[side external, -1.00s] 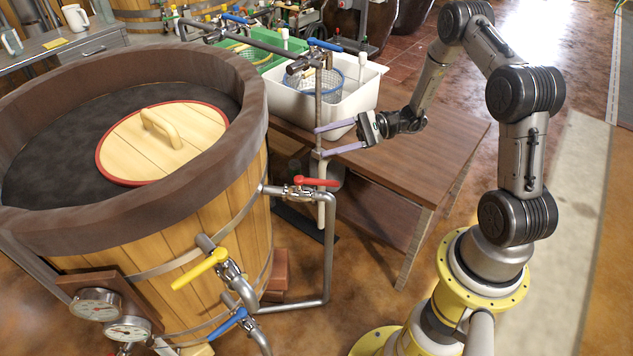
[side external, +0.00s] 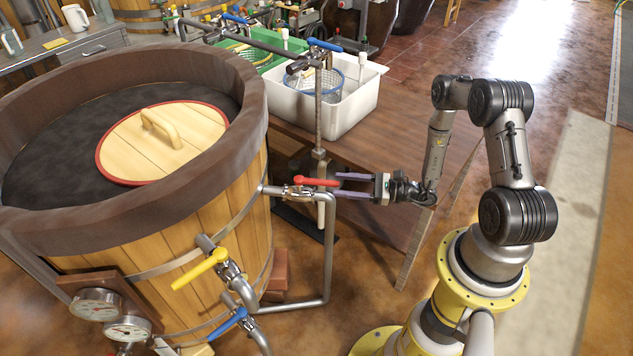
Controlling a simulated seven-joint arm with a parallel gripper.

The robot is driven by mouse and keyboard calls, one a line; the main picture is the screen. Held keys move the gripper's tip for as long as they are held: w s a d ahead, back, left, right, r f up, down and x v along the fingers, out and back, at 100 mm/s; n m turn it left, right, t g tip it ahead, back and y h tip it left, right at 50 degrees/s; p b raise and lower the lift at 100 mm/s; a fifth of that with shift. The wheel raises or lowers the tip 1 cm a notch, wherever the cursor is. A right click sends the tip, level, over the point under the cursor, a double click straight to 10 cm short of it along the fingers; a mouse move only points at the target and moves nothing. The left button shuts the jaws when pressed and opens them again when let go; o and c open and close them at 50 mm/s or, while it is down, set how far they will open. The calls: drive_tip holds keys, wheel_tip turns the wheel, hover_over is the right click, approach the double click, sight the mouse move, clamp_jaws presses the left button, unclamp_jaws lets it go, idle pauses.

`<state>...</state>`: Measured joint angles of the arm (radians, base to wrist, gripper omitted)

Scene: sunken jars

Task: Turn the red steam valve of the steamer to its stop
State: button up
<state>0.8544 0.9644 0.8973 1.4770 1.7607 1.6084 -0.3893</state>
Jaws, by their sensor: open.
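The red steam valve handle (side external: 317,181) is a flat lever on a grey pipe fitting at the right side of the wooden steamer vat (side external: 222,185). It points to the right, roughly along the pipe. My gripper (side external: 337,184) is level with the lever and just to its right, with its two pale purple fingers pointing left. The fingers are apart, one above the other in the picture, with the lever's right end close to their tips. I cannot tell whether the tips touch or surround the lever.
A yellow-handled valve (side external: 201,269) and a blue-handled valve (side external: 228,324) sit lower on the vat. A grey pipe (side external: 330,250) runs down below the red valve. A wooden table (side external: 400,150) carries a white basin (side external: 345,112) behind my gripper. A vertical pipe (side external: 318,120) rises nearby.

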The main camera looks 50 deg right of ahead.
sight(304, 181)
drive_tip(key=x, duration=0.7)
drive_tip(key=shift+w+a, duration=0.2)
drive_tip(key=shift+w, duration=0.1)
clamp_jaws()
idle(1.1)
